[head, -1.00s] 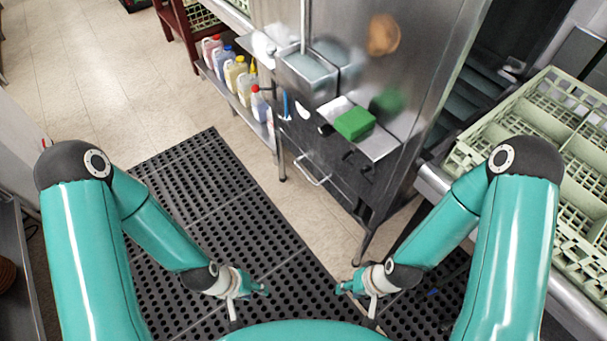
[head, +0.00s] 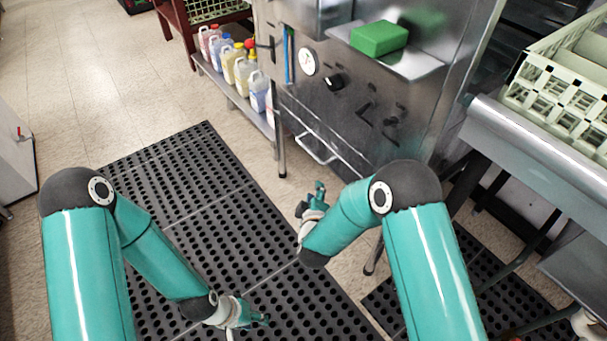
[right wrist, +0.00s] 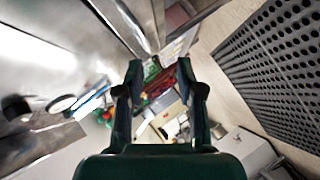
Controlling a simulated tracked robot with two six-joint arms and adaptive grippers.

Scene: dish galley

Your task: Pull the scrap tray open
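The scrap tray's bar handle (head: 316,150) appears to be the pale metal loop low on the front of the steel machine (head: 350,115). The tray looks closed, its front flush with the machine. My right gripper (head: 319,188) is in front of and just below this handle, apart from it. In the right wrist view the two fingers of my right gripper (right wrist: 160,75) stand apart with nothing gripped between them; I cannot make out the handle there. My left gripper (head: 258,319) hangs low over the black floor mat, away from the machine; its finger opening is too small to judge.
A green sponge (head: 379,38) lies on a steel ledge above the tray. Several bottles (head: 232,68) stand on a low shelf left of the machine. A dish rack (head: 570,95) is on the counter at the right. The perforated mat (head: 200,190) in front is clear.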

